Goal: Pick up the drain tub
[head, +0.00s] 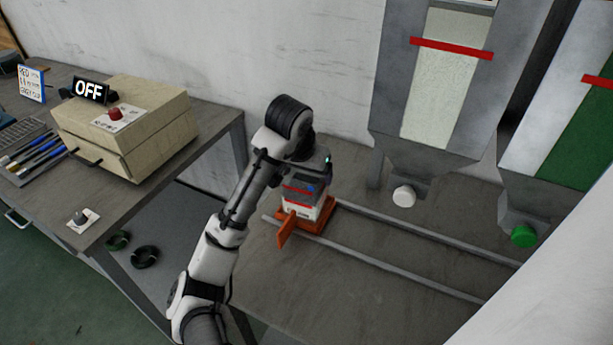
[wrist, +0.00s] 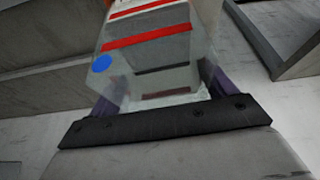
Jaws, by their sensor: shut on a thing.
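The drain tub, as I take it, is a clear-walled box with red bands and a blue dot, seen in the head view (head: 303,205) and close up in the wrist view (wrist: 150,48). My gripper (head: 308,182) reaches it from above, and its two dark fingers in the wrist view (wrist: 161,85) are on either side of the tub, shut on it. The tub is at an orange carriage (head: 327,218) with an upright orange handle. I cannot tell whether it rests on the carriage or hangs just above it. My arm hides part of its upper side.
Two grey rails (head: 400,232) run right from the carriage along the grey bench. Two hoppers stand behind, one with a white outlet cap (head: 404,196), one with a green cap (head: 523,236). A beige machine (head: 135,130) with an OFF sign (head: 90,90) sits on the left table.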

